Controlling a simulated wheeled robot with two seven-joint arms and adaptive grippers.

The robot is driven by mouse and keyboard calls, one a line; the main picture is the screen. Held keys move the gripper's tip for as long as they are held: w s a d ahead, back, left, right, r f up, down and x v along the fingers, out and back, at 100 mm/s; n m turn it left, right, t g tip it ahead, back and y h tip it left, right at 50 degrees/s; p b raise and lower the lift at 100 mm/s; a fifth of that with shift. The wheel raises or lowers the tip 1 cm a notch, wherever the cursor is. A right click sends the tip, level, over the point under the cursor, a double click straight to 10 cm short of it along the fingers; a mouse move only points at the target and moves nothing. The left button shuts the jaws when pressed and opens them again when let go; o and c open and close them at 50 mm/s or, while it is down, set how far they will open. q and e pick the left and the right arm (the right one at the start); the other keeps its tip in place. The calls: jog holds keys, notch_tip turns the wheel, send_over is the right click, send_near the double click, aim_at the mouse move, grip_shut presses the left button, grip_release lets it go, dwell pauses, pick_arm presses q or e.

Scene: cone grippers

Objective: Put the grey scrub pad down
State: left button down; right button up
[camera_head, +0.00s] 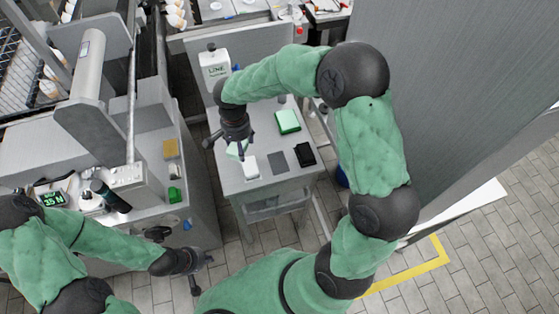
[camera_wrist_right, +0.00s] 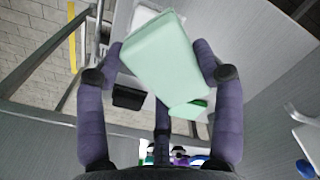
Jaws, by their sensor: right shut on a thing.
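My right gripper (camera_head: 228,150) is shut on a pale mint-green block-shaped pad (camera_wrist_right: 163,55), held tilted between its fingers above the small grey table (camera_head: 232,180). In the head view the gripper largely hides this pad (camera_head: 236,151). I see no pad of grey colour in its fingers. A flat dark grey square (camera_head: 278,162) lies on the table between a white block (camera_head: 250,167) and a black item (camera_head: 304,154). My left gripper (camera_head: 203,272) is open and empty, low at the left beside the counter.
A white labelled dispenser (camera_head: 214,66) stands behind. The left counter (camera_head: 150,215) carries a tan pad (camera_head: 171,149) and a small green item (camera_head: 175,194). A large grey panel (camera_head: 460,90) stands at the right.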

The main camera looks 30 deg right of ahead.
jog(key=s+a+m, duration=0.2)
jog(key=s+m, duration=0.5)
jog(key=m, duration=0.2)
jog(key=m+b, duration=0.2)
jog(key=b, duration=0.1)
send_over(279, 165)
jog(key=f, duration=0.9)
jog(key=shift+s+a+f, duration=0.15)
jog(key=shift+a+f, duration=0.05)
jog(key=shift+a, duration=0.2)
jog(key=shift+d+f, duration=0.25)
jog(key=shift+f, duration=0.05)
notch_tip(279, 165, down, 3)
jog(key=shift+d+f+b, duration=0.1)
jog(key=shift+f+b, duration=0.05)
jog(key=shift+b, duration=0.2)
